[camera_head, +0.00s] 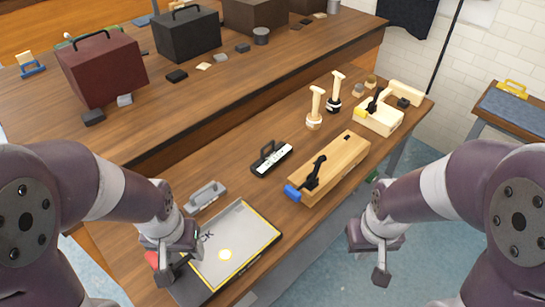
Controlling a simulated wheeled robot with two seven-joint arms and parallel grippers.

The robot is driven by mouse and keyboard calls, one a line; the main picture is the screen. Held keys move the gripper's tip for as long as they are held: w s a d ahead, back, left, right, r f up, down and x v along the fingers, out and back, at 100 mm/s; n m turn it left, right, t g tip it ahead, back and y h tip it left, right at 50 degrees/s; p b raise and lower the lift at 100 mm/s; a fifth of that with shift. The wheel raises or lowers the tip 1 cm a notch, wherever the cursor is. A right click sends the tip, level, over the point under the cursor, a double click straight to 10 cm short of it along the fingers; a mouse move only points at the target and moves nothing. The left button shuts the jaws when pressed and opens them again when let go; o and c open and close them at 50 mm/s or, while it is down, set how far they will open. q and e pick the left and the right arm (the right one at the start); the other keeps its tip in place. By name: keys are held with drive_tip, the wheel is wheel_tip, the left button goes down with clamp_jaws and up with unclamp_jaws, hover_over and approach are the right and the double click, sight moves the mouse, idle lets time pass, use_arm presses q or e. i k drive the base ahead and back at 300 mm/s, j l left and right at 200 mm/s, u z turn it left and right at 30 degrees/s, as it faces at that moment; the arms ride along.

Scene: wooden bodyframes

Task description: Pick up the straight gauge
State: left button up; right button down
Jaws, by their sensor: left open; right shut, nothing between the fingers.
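I cannot tell for sure which thing is the straight gauge. A black handled tool with a white face (272,160) lies on the near table, left of the long wooden body. A grey handled tool (205,196) lies further left, just behind a yellow-edged tray (262,250). My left gripper (167,274) is open and empty over the tray's left side. It is in front of the grey tool, apart from it. My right gripper (381,277) is shut and empty, in front of the table's right edge over the floor.
A wooden plane-like body (335,170) with a black handle and blue end lies at mid-table. A smaller pale one (380,117) and two upright handled stamps (315,108) (335,92) stand behind.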

sight(268, 161)
drive_tip(key=l, duration=0.3)
drive_tip(key=i+l+u, duration=0.25)
drive_tip(key=l, duration=0.55)
drive_tip(key=i+l+u, duration=0.1)
drive_tip(key=l+u, duration=0.15)
drive_tip(key=l, duration=0.6)
drive_tip(key=l+u, duration=0.25)
drive_tip(key=l, duration=0.6)
drive_tip(key=i+l+u, duration=0.15)
drive_tip(key=i+l, duration=0.15)
drive_tip(key=i, duration=0.2)
drive_tip(key=i+l+u, duration=0.15)
drive_tip(key=i+l, duration=0.2)
drive_tip(key=i, duration=0.1)
